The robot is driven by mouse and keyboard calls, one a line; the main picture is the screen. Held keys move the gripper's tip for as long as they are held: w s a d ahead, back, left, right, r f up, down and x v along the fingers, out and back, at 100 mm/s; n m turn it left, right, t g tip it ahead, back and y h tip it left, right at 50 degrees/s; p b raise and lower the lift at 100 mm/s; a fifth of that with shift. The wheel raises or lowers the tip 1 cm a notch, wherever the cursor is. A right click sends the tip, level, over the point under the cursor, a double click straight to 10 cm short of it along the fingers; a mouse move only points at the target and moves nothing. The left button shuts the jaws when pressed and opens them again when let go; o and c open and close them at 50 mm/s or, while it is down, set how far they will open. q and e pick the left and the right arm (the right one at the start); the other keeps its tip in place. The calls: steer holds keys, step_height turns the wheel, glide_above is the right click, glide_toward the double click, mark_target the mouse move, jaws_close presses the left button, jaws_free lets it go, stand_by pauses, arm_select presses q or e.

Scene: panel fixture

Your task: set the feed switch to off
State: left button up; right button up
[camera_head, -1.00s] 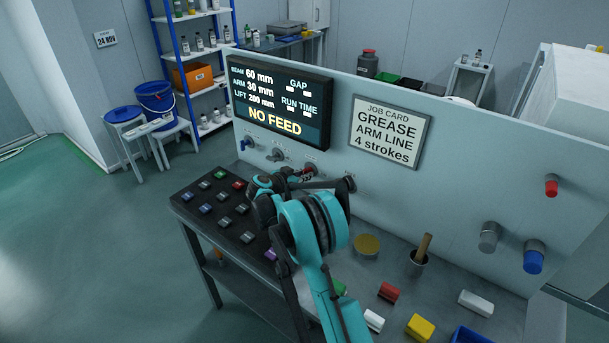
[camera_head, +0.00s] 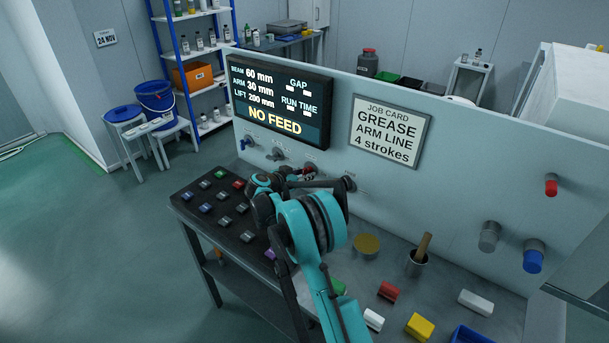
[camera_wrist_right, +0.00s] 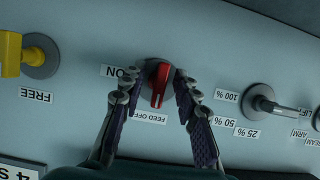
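The feed switch (camera_wrist_right: 158,86) is a red handle on a grey round base on the panel. In the right wrist view its handle lies nearly upright, with its lower end near the FEED OFF label (camera_wrist_right: 144,116). The ON label (camera_wrist_right: 121,72) is left of it. My right gripper (camera_wrist_right: 155,82) is open, with one finger on each side of the handle and gaps showing between. In the head view the red switch (camera_head: 309,171) is partly hidden by my right gripper (camera_head: 297,179). The display (camera_head: 280,102) reads NO FEED. My left gripper is not in view.
A yellow knob (camera_wrist_right: 11,54) marked FREE and a grey percent dial (camera_wrist_right: 259,102) flank the switch in the wrist view. Below the panel, a black button board (camera_head: 214,209), a brush pot (camera_head: 416,264) and several coloured blocks sit on the bench. A job card (camera_head: 389,132) hangs above.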

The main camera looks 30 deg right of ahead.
steer(key=shift+a, duration=0.1)
steer(key=v, duration=1.1)
steer(key=shift+s+a, duration=0.2)
steer(key=shift+a, duration=0.15)
steer(key=shift+r, duration=0.1)
